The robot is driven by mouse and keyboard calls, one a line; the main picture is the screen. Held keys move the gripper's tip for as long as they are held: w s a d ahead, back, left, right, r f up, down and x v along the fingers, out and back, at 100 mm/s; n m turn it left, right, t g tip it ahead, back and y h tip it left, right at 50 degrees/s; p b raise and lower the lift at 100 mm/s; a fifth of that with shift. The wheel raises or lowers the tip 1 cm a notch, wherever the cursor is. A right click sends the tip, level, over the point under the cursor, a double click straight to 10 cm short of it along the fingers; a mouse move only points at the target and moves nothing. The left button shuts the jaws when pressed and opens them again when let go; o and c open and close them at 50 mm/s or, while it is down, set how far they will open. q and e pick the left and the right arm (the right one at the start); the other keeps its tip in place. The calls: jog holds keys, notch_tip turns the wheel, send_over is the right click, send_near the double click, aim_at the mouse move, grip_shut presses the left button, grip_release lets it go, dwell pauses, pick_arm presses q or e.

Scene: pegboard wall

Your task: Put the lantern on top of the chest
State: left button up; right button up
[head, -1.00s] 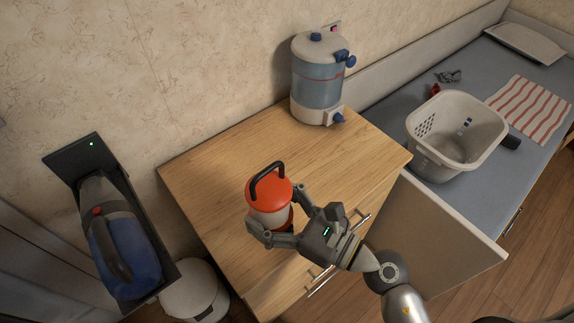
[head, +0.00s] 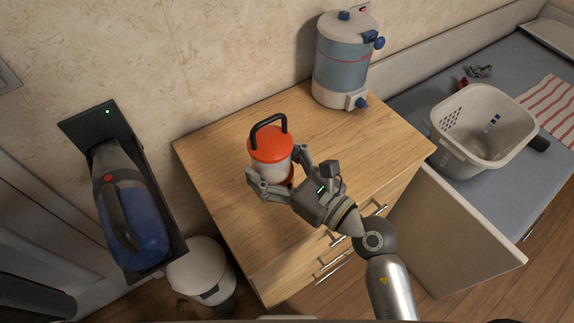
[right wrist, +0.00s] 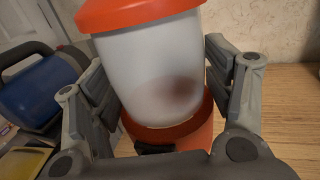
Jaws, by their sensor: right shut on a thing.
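The lantern (head: 271,145) has an orange cap, a dark handle and a frosted white body. It is upright over the left part of the wooden chest's top (head: 330,135); I cannot tell for sure whether its base touches the wood. My right gripper (head: 272,180) is shut on the lantern, one finger on each side of its body. In the right wrist view the lantern (right wrist: 150,75) fills the middle, with its orange base between the fingers. The chest top (right wrist: 275,105) shows at the right there. My left gripper is not in view.
A water dispenser (head: 341,65) stands at the chest's back right corner. A white basket (head: 470,160) sits on the blue-grey bench at the right. A blue handheld vacuum (head: 130,215) hangs in a wall dock at the left, above a white bin (head: 200,272). The chest top's middle is clear.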

jog(key=shift+w+d+f+b, duration=0.45)
jog(key=shift+w+f, duration=0.45)
jog(key=shift+f, duration=0.6)
jog(key=shift+w+d+f+b, duration=0.3)
jog(key=shift+w+f+b, duration=0.45)
jog(key=shift+f, duration=0.8)
jog(key=shift+w+d+f+b, duration=0.35)
jog(key=shift+w+f, duration=0.7)
jog(key=shift+f, duration=0.45)
jog(key=shift+d, duration=0.1)
jog(key=o, duration=1.7)
jog(key=shift+f, duration=0.2)
jog(key=shift+s, duration=0.15)
